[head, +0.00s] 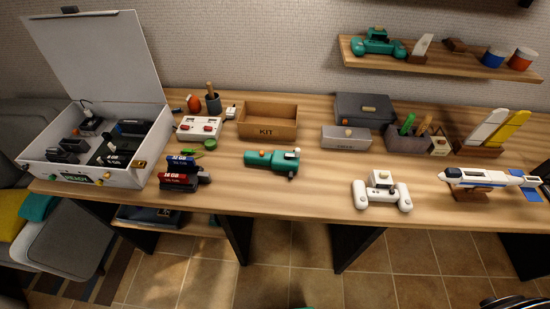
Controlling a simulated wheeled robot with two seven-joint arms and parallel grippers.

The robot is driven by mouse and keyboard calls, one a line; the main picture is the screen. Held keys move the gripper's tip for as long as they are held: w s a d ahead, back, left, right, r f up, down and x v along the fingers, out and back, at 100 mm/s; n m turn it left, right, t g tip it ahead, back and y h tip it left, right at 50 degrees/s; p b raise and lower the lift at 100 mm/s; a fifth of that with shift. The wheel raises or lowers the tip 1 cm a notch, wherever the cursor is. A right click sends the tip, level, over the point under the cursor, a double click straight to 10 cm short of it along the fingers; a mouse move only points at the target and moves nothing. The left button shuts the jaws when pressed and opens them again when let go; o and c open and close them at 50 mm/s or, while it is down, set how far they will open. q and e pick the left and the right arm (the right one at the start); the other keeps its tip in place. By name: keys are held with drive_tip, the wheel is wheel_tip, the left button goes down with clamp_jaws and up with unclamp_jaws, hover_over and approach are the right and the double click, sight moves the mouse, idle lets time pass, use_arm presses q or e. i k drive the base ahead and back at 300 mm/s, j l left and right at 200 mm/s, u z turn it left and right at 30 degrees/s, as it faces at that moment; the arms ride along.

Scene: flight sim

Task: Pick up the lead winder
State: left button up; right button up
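Neither of my grippers can be made out in the head view.
The KIT box (268,121) stands behind the green device. A white controller (381,192) and a model rocket or plane (490,178) are to the right. Battery packs (179,173) and an open white case (97,152) are to the left. A wall shelf (440,62) hangs at upper right.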

sight(277, 160)
drive_tip(key=j+z, duration=0.4)
drive_tip(key=k+j+z, duration=0.15)
drive_tip(key=z, duration=0.25)
